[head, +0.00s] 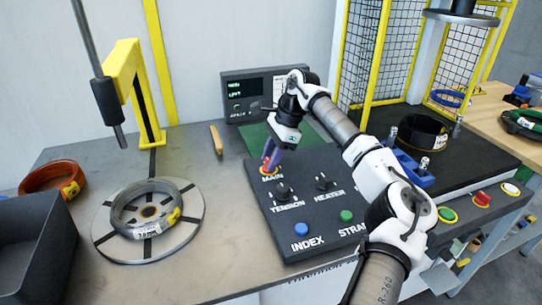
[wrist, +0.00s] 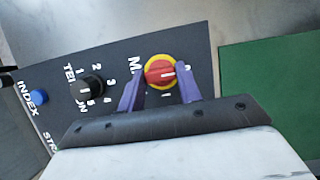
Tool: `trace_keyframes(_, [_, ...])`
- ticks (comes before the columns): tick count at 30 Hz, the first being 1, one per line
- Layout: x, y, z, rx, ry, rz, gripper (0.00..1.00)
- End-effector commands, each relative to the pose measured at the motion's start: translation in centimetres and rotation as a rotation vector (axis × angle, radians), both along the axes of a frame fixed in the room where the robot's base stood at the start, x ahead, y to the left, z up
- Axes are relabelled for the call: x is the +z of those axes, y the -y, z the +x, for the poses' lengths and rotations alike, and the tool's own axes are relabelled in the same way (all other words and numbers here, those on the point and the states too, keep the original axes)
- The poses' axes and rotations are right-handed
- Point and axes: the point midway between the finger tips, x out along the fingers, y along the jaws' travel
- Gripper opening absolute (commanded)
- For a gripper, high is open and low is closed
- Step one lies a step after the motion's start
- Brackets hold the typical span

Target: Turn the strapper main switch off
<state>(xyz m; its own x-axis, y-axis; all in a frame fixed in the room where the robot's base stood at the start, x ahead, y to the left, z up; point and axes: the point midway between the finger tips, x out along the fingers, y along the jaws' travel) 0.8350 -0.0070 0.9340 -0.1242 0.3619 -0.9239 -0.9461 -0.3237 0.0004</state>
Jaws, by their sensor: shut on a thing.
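The main switch is a red knob on a yellow plate near the top left of the dark control panel. In the wrist view the red knob (wrist: 158,73) sits between the two purple fingers of my gripper (wrist: 160,90). Its white mark appears to lie toward the right in that view; the small position marks around it are hard to read. In the head view my gripper (head: 270,158) reaches down onto the switch beside the MAIN label and is shut on the knob, which it mostly hides. The yellow plate (head: 265,171) shows a little beneath the fingers.
The TENSION knob (head: 283,191), HEATER knob (head: 323,182), blue INDEX button (head: 301,229) and green button (head: 347,215) share the panel. A display box (head: 245,90) stands behind. A coil (head: 147,208) lies on the turntable (head: 105,240) at left.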

Motion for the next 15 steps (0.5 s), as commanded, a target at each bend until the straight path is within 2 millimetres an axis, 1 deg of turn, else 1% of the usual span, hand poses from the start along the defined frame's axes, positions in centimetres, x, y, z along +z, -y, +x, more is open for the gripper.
trace_keyframes(3, [0.11, -0.05, 0.03, 0.002, 0.004, 0.001, 0.12])
trace_keyframes(4, [0.11, -0.05, 0.03, 0.002, 0.004, 0.001, 0.37])
trace_keyframes(8, [0.09, -0.05, 0.02, 0.001, 0.002, 0.001, 0.54])
trace_keyframes(9, [0.08, -0.04, 0.02, 0.001, 0.002, 0.001, 0.56])
trace_keyframes(15, [0.04, -0.02, 0.00, 0.001, 0.001, 0.000, 0.56])
